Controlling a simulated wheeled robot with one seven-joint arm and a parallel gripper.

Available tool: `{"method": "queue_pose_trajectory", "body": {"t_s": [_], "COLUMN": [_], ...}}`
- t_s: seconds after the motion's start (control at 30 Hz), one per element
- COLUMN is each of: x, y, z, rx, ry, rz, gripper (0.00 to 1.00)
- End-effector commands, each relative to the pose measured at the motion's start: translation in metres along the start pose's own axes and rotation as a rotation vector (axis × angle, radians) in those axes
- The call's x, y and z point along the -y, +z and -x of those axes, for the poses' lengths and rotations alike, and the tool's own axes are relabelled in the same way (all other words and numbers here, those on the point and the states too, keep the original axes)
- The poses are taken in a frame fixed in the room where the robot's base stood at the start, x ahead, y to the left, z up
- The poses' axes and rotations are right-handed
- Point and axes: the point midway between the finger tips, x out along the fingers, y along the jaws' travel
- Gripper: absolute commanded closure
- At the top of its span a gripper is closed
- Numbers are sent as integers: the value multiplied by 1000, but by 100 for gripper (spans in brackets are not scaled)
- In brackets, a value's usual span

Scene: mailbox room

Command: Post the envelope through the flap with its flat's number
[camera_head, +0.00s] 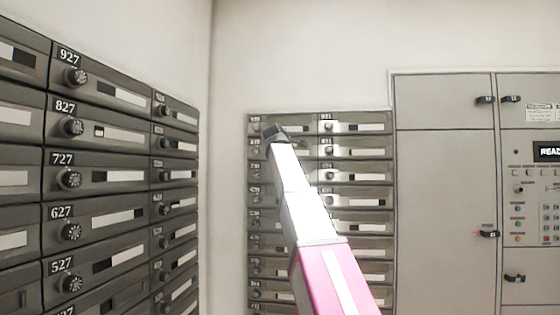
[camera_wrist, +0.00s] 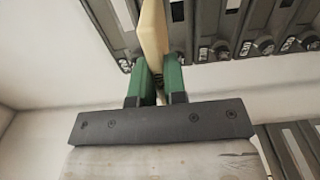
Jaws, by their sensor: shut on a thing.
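My gripper (camera_wrist: 157,62) has two green fingers shut on a cream envelope (camera_wrist: 153,30), seen nearly edge-on in the wrist view. No number on the envelope can be read. In the head view my gripper (camera_head: 273,132) is a small dark shape at the end of the arm, in front of the back mailbox bank (camera_head: 355,153); the envelope cannot be made out there. A nearer bank (camera_head: 120,177) on the left has flaps with dials and slots, labelled 927, 827, 727, 627 and 527. The back bank's numbers are too small to read.
A grey locker unit (camera_head: 445,170) with a control panel (camera_head: 540,195) stands at the right. White wall (camera_head: 300,50) shows above the back bank, and a wall corner lies between the two banks. My arm hides part of the back bank.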

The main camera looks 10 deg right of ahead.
Motion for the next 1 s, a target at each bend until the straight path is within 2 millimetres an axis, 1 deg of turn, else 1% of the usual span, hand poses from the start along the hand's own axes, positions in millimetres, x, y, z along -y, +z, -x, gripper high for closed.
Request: {"method": "queue_pose_trajectory", "body": {"t_s": [0.03, 0.1, 0.37, 1.0], "x": [-7, -11, -12, -12], "y": [0, 2, 2, 2], "z": [1, 2, -2, -38], "rx": [6, 12, 14, 13], "ry": [1, 1, 0, 0], "rz": [-1, -1, -1, -1], "gripper": [100, 100, 100, 100]}}
